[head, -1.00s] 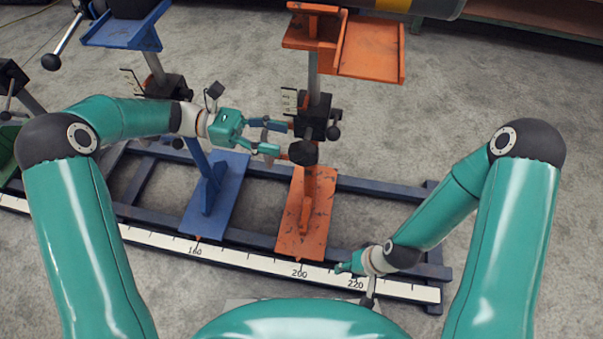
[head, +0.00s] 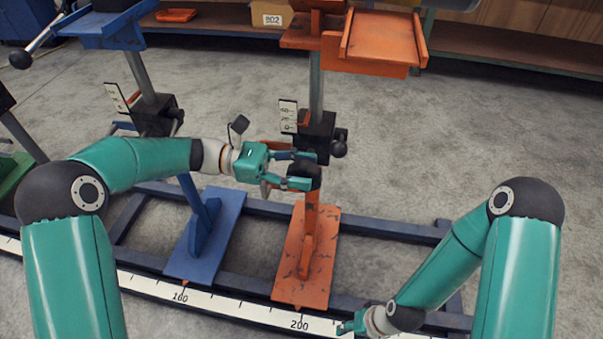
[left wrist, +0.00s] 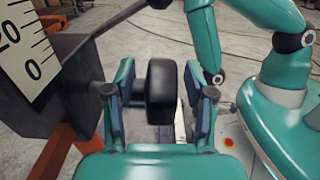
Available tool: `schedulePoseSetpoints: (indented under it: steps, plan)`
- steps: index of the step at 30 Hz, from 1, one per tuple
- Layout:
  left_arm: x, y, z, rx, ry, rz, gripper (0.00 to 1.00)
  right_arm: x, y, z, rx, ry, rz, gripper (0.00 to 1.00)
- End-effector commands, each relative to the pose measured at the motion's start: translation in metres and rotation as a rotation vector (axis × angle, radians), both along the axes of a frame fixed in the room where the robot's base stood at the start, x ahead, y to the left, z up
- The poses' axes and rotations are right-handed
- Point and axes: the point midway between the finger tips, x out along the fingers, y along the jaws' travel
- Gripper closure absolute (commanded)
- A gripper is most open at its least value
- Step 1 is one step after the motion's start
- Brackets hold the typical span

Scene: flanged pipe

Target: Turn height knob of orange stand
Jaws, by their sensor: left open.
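The orange stand (head: 308,235) stands on the rail, with a black clamp block (head: 316,135) on its post. A black height knob (head: 307,172) sticks out at the front of the block. My left gripper (head: 312,170) is at this knob and open. In the left wrist view the knob (left wrist: 162,85) is between the two fingers, with a gap visible on each side. My right gripper (head: 350,327) is low near the ruler, small and pointing left; whether it is open is unclear.
A second black knob (head: 339,149) is on the block's right side. A white scale (head: 288,115) stands beside the post. The blue stand (head: 207,235) is to the left. A ruler (head: 235,307) runs along the front of the rail.

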Motion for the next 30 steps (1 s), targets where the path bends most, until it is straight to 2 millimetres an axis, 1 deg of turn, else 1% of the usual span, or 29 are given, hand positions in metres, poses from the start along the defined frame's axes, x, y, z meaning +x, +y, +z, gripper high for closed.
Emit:
schedulePoseSetpoints:
  steps: [3,10,11,12,20,21,22,26,30]
  plan:
    - [-0.001,-0.006,0.000,0.000,-0.001,0.001,0.46,0.000,0.000,-0.003,0.000,0.000,0.000,0.60]
    - [-0.001,-0.006,0.001,0.000,0.000,0.001,0.46,0.000,0.000,-0.002,0.000,0.000,0.000,0.60]
    - [-0.001,-0.006,0.001,0.000,0.000,0.001,0.49,0.000,0.000,-0.002,0.000,0.000,0.000,0.60]
    - [-0.001,-0.006,0.001,0.000,0.000,0.001,0.56,0.000,0.000,-0.002,0.000,0.000,0.000,0.60]
    - [-0.001,-0.006,0.000,0.000,0.000,0.002,0.99,0.000,0.000,-0.002,0.000,0.000,0.000,0.60]
    - [-0.001,-0.006,0.000,0.000,0.000,0.002,1.00,0.000,0.000,-0.002,0.000,0.000,0.000,0.60]
    - [0.000,0.003,0.000,0.000,0.000,0.007,1.00,0.000,0.000,-0.002,0.000,-0.001,-0.001,0.60]
    - [0.000,-0.002,0.002,0.007,-0.001,0.008,1.00,0.000,0.000,0.001,0.000,0.000,0.000,0.60]
    - [0.000,-0.004,0.005,0.033,-0.007,0.010,1.00,0.000,0.000,0.012,0.000,0.000,0.000,0.60]
